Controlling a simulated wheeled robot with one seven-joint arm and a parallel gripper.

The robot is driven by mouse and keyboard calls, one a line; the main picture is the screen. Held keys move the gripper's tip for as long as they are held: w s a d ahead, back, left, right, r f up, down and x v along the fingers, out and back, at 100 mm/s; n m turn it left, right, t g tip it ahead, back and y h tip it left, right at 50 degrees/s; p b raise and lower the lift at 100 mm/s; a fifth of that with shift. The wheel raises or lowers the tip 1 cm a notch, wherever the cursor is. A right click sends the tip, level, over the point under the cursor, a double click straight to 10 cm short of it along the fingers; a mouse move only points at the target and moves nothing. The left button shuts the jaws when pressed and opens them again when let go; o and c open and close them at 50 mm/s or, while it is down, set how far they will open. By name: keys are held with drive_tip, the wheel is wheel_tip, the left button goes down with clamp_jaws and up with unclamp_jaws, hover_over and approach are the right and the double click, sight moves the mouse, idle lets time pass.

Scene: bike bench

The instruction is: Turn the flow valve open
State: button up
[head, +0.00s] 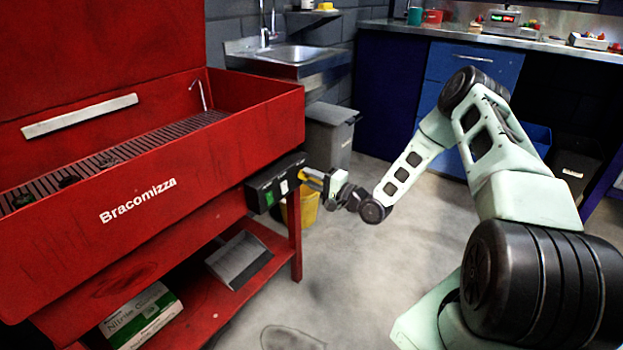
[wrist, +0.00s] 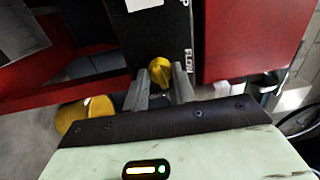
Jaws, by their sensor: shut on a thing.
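The flow valve is a yellow knob (wrist: 160,69) on a dark panel, beside the white lettering "FLOW" in the wrist view. My gripper (wrist: 161,75) has one grey finger on each side of the knob and is shut on it. In the head view my gripper (head: 325,181) reaches the dark control box (head: 272,184) on the right end of the red parts washer (head: 140,190). A bit of yellow shows at the fingers there, too small to read the knob's angle.
A yellow bucket (head: 306,208) stands on the floor below the control box, and a grey bin (head: 331,135) behind it. The washer's lower shelf holds a grey tray (head: 239,259) and a glove box (head: 142,318). The floor in the middle is mostly clear.

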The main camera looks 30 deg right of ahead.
drive_tip(key=o, duration=1)
drive_tip(key=p+v, duration=0.1)
drive_tip(key=v, duration=1.6)
drive_tip(key=shift+s+p, duration=0.25)
drive_tip(key=shift+p, duration=0.15)
drive_tip(key=shift+d, duration=0.1)
